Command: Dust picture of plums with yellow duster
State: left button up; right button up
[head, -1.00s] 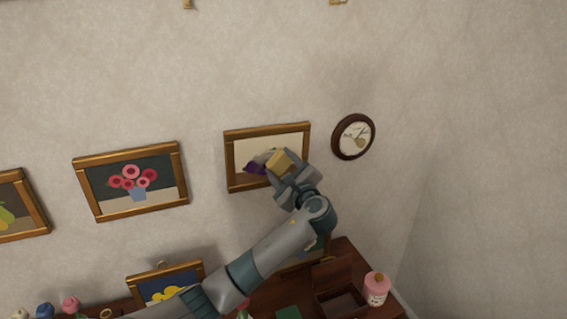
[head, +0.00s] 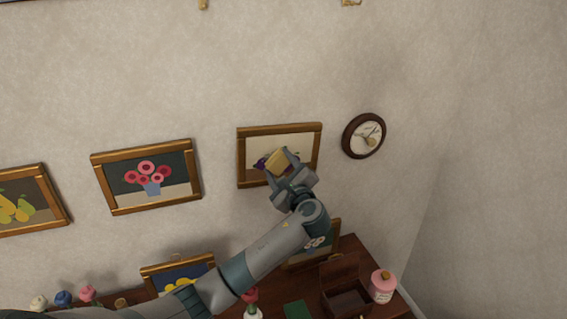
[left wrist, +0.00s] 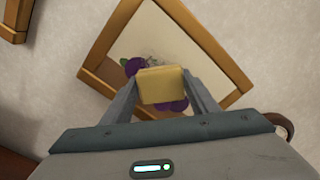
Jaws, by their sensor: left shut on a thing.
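The picture of plums (head: 300,140) hangs on the wall in a gold-brown frame. It also shows in the left wrist view (left wrist: 170,40), tilted by the camera, with purple plums (left wrist: 133,67) partly hidden behind the duster. A greyish smudge shows on the picture just above the duster. My left gripper (head: 283,166) is shut on the yellow duster (head: 276,160), a pale yellow block. In the left wrist view the duster (left wrist: 160,85) sits between the fingertips, in front of the picture's lower part. I cannot tell whether it touches the surface. My right gripper is not in view.
A flower picture (head: 147,176) and a pear picture (head: 30,199) hang to the left. A round clock (head: 364,136) hangs to the right. Below, a wooden shelf (head: 268,302) holds framed pictures, an open box (head: 345,300) and a pink jar (head: 382,287).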

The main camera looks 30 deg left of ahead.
aim_at(262, 159)
pick_arm(q)
jog(key=shift+s+a, duration=0.1)
jog(key=shift+a, duration=0.05)
jog(key=shift+s+a+p, duration=0.5)
jog(key=shift+s+p, duration=0.1)
jog(key=shift+s+a, duration=0.7)
jog(key=shift+s, duration=0.2)
jog(key=shift+r, duration=0.3)
